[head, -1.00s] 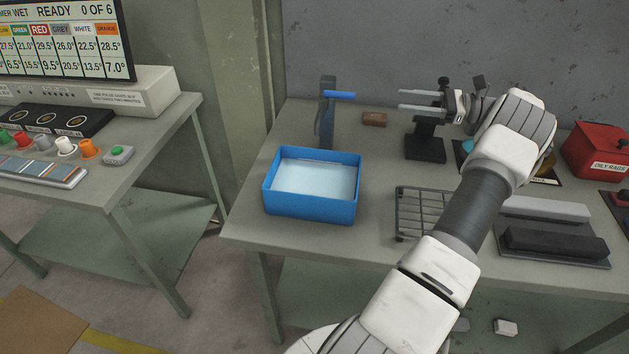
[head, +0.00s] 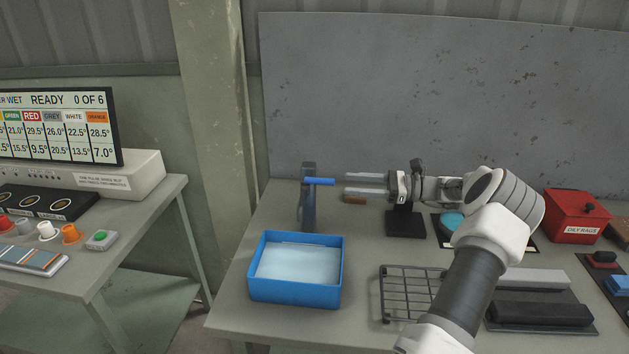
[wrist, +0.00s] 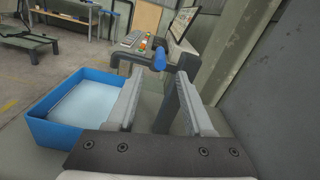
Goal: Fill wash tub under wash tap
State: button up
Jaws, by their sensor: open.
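The wash tub (head: 289,292) is a blue open box on the bench, with a pale, water-like surface inside. It also shows at the left in the wrist view (wrist: 47,128). The wash tap (head: 308,205) is a dark grey post behind the tub with a blue lever (head: 320,181) pointing right. In the wrist view the blue lever (wrist: 159,61) lies ahead, between the finger lines. My gripper (head: 346,182) is open and empty, its fingers pointing left at the lever's end with a small gap. I cannot make out a stream from the tap.
A dark stand (head: 406,223) is beside my gripper, and a brown block (head: 354,199) lies below the fingers. A wire rack (head: 410,290) is right of the tub. A red oily-rags box (head: 577,216) stands at right. The grey wall panel (head: 400,90) is close behind.

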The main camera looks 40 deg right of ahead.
aim_at(315, 183)
jog(key=x, duration=1)
jog(key=shift+w+a, duration=0.2)
grip_shut()
dwell(1.0)
